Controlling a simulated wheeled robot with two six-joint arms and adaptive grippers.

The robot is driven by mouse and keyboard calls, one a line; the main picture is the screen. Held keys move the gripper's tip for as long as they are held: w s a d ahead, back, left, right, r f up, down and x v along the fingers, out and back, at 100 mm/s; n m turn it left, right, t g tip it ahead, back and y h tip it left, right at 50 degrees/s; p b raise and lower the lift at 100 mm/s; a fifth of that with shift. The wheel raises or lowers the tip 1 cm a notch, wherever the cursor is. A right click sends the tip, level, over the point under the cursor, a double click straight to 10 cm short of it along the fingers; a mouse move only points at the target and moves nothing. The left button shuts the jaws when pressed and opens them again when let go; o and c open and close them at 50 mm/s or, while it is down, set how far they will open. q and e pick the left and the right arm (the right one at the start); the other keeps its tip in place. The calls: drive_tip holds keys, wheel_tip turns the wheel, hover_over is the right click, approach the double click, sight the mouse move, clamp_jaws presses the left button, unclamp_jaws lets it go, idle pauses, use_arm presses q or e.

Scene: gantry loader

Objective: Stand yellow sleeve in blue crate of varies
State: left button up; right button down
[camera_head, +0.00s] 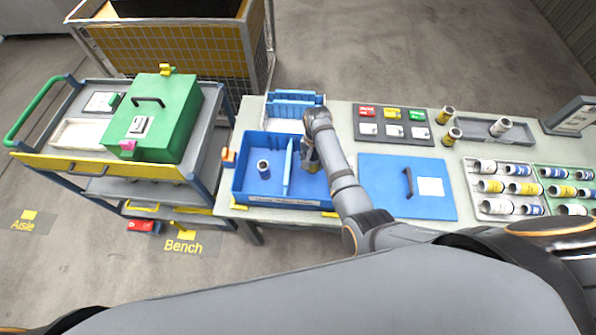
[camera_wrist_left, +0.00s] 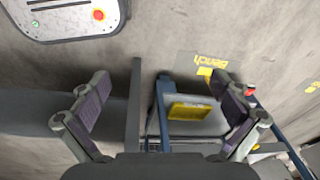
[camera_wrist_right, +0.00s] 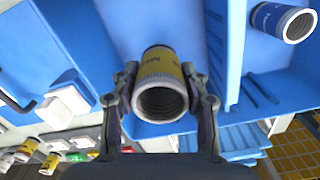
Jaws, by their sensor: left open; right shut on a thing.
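The blue crate (camera_head: 247,190) stands on the bench, with a divider splitting it into two compartments. A blue-banded sleeve (camera_head: 263,169) stands in its left compartment; it also shows in the right wrist view (camera_wrist_right: 284,22). My right gripper (camera_head: 310,163) reaches down into the right compartment. In the right wrist view my right gripper (camera_wrist_right: 161,100) is shut around a yellow sleeve (camera_wrist_right: 160,62), whose open end faces the camera. Whether the sleeve touches the crate floor I cannot tell. My left gripper (camera_wrist_left: 163,105) is open and empty above the floor, away from the bench.
A blue lid (camera_head: 385,185) with a handle lies right of the crate. Trays of sleeves (camera_head: 490,207) lie further right. A cart with a green box (camera_head: 170,110) stands left.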

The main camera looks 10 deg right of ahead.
sight(315, 157)
drive_tip(key=f+b, duration=0.2)
drive_tip(key=f, duration=0.2)
drive_tip(key=shift+d+f+b, duration=0.15)
drive_tip(key=shift+d+b, duration=0.05)
drive_tip(key=shift+b, duration=0.15)
drive_tip(key=shift+d+f, duration=0.1)
drive_tip(key=shift+d, duration=0.05)
drive_tip(key=shift+f, duration=0.1)
wheel_tip(315, 157, down, 4)
drive_tip(key=b, duration=0.4)
drive_tip(key=shift+r+b, duration=0.2)
drive_tip(key=shift+b, duration=0.15)
drive_tip(key=shift+r, duration=0.15)
use_arm(q)
wheel_tip(315, 157, down, 7)
drive_tip(key=s+d, duration=0.1)
drive_tip(key=shift+s, duration=0.2)
use_arm(e)
drive_tip(key=c, duration=0.7)
unclamp_jaws()
use_arm(q)
drive_tip(key=shift+f, duration=0.1)
use_arm(e)
wheel_tip(315, 157, up, 7)
drive_tip(key=p, duration=0.7)
drive_tip(key=shift+f, duration=0.2)
use_arm(q)
wheel_tip(315, 157, up, 7)
use_arm(e)
drive_tip(key=shift+r, duration=2.7)
